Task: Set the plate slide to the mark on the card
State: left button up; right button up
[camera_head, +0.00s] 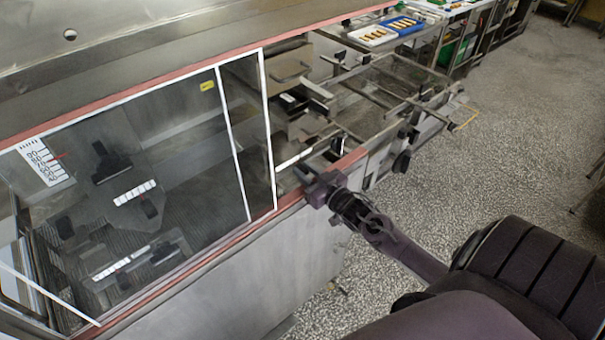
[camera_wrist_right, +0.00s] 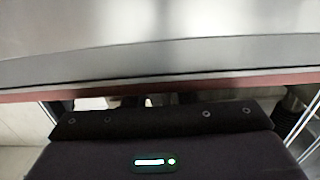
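A white card (camera_head: 45,162) with a column of printed numbers and a small red mark is at the far left of the head view, at the glass front of the machine. Behind the glass are a white scale strip (camera_head: 135,192) beside a dark block (camera_head: 109,164), and a lower scale strip (camera_head: 121,261) beside another dark part. I cannot tell which part is the plate slide, nor read its setting. My right gripper (camera_head: 318,184) is at the machine's front edge, right of the glass panels. Its fingertips are not clear in either view. My left gripper is not in view.
The white-framed glass panel (camera_head: 262,130) stands left of my right gripper. A red-edged rail (camera_head: 290,199) runs along the machine front. To the right is a wire-mesh conveyor (camera_head: 375,95) with bars and knobs. White and blue trays (camera_head: 374,36) stand beyond.

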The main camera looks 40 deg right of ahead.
jog(key=o, duration=0.3)
jog(key=shift+d, duration=0.25)
jog(key=shift+o, duration=0.2)
jog(key=shift+a, duration=0.1)
jog(key=shift+s+f, duration=0.1)
jog(key=shift+s, duration=0.2)
jog(key=s+b, duration=0.2)
jog(key=s, duration=0.5)
jog(key=shift+d, duration=0.35)
jog(key=shift+s, duration=0.2)
